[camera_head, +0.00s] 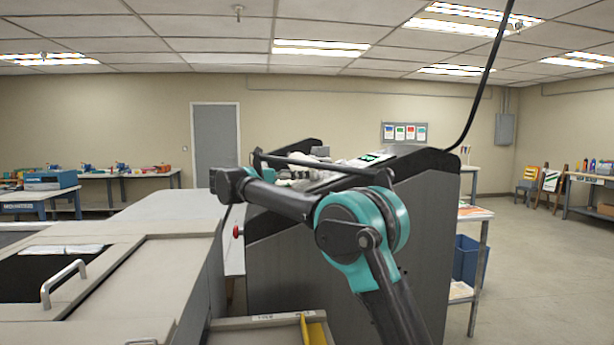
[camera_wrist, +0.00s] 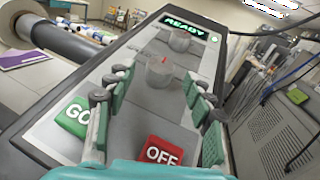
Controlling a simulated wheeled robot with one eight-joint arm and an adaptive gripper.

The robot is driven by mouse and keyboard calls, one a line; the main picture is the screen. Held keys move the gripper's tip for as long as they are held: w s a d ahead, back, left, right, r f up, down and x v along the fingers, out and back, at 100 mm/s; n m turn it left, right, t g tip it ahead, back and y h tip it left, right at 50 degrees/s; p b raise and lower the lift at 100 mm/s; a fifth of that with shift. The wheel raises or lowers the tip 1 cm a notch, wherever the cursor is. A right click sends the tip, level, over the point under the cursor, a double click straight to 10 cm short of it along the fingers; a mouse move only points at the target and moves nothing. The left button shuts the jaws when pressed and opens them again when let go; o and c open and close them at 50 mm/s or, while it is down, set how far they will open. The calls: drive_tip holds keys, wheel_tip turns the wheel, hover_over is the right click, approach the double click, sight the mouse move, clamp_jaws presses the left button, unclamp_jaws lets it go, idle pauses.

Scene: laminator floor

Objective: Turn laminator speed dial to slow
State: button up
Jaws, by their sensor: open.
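The laminator (camera_head: 420,225) is a tall dark cabinet with a sloped top, behind my arm in the head view. In the wrist view its grey control panel (camera_wrist: 135,125) carries two grey round dials. The nearer dial (camera_wrist: 161,74) has a red mark on top; the farther dial (camera_wrist: 180,41) stands behind it. No dial labels are readable, so I cannot tell which is speed. My gripper (camera_wrist: 160,88) is open and empty, its teal-and-grey fingers on either side of the nearer dial, with visible gaps. In the head view my fingers are not clearly distinguishable.
A lit READY display (camera_wrist: 184,27) is at the panel's far end. Rolls (camera_wrist: 97,35) lie left of the panel. A black cable (camera_head: 487,80) hangs above the laminator's right side.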

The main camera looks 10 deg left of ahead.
drive_tip(key=shift+x, duration=1.1)
drive_tip(key=c, duration=1.2)
drive_tip(key=shift+o, duration=0.2)
drive_tip(key=shift+n+t, duration=0.3)
drive_tip(key=n+y, duration=0.1)
drive_tip(key=n+t+y, duration=0.2)
drive_tip(key=shift+s+d, duration=0.25)
drive_tip(key=n+t+y, duration=0.1)
drive_tip(key=n+y, duration=0.1)
drive_tip(key=n+t+y, duration=0.1)
drive_tip(key=n+y, duration=0.1)
drive_tip(key=shift+s+d+r+y, duration=0.1)
drive_tip(key=shift+s+d+y, duration=0.05)
drive_tip(key=shift+d+y, duration=0.15)
drive_tip(key=n+y, duration=0.6)
drive_tip(key=shift+d+r+t+y, duration=0.15)
drive_tip(key=shift+d+t+y, duration=0.15)
drive_tip(key=shift+y, duration=0.4)
